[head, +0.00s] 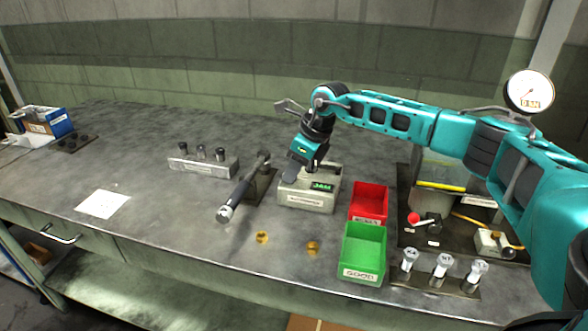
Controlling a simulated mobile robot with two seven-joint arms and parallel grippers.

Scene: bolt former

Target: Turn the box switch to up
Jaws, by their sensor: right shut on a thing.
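A small beige box (490,242) with a dark round-ended switch lever (508,252) stands on the dark plate at the right; the lever sticks out to the lower right. My right gripper (300,168) is far to the left of it, pointing down over a grey box with a lit green display (308,196). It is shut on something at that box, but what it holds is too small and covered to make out. My left gripper is not in view.
A red bin (369,202) and a green bin (362,254) stand between the display box and the dark plate (425,256). A red-knobbed lever (414,218) and several bolts (440,268) are nearby. A long dark-handled tool (238,192) lies left.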

